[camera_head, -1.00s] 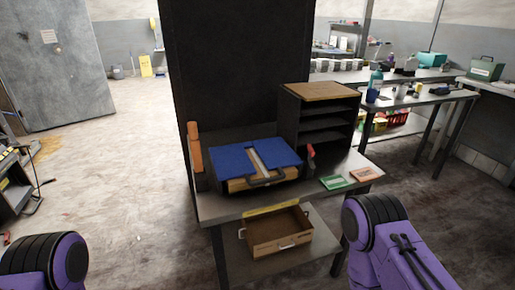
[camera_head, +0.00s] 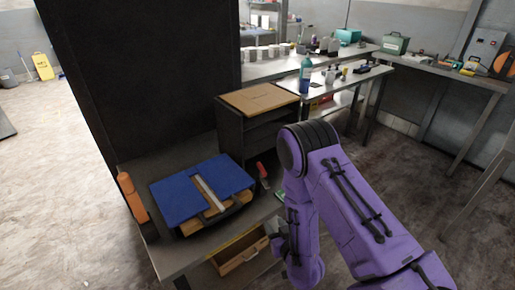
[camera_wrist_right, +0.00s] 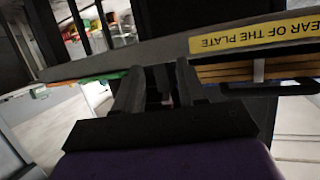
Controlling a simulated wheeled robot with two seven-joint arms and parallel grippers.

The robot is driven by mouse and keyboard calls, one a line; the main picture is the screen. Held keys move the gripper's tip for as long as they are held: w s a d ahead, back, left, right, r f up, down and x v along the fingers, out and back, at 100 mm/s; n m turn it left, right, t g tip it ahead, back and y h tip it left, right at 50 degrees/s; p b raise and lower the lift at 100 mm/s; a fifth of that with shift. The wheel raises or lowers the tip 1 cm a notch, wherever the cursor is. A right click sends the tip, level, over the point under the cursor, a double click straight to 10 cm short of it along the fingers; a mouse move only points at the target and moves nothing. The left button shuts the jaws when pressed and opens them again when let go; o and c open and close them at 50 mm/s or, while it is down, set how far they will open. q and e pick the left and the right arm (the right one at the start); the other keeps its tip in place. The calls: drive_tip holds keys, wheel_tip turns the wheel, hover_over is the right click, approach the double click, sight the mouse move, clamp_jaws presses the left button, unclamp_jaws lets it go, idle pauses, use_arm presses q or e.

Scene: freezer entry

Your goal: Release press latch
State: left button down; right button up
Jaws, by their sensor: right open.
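The press (camera_head: 205,187) lies on the table near its front, with a blue top, a pale strip down its middle and wooden layers beneath. A red-handled lever (camera_head: 263,175) stands at its right side; I cannot tell whether it is the latch. In the right wrist view, the wooden layers (camera_wrist_right: 290,68) and a dark handle show at the right edge. My right gripper (camera_wrist_right: 158,78) is open and empty in its wrist view, close to the table's front edge. In the head view my right forearm hides the table's right part. My left gripper is out of view.
An orange upright piece (camera_head: 132,197) stands at the table's left corner. A dark shelf unit (camera_head: 258,129) with a wooden top stands behind the press. An open cardboard-coloured box (camera_head: 240,254) sits below. A yellow label (camera_wrist_right: 258,33) marks the front edge.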

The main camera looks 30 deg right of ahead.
sight(258, 163)
drive_tip(key=w+d+r+t+p, duration=0.25)
drive_tip(key=w+r+t, duration=0.2)
drive_tip(key=r, duration=0.75)
drive_tip(key=shift+n+g+h, duration=0.3)
drive_tip(key=shift+g, duration=0.05)
drive_tip(key=x, duration=0.3)
drive_tip(key=p+x, duration=0.1)
drive_tip(key=x, duration=0.3)
drive_tip(key=p+x, duration=0.1)
drive_tip(key=x, duration=0.2)
drive_tip(key=shift+w+f, duration=0.25)
drive_tip(key=shift+f, duration=0.05)
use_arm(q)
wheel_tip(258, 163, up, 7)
use_arm(e)
drive_tip(key=shift+w, duration=0.1)
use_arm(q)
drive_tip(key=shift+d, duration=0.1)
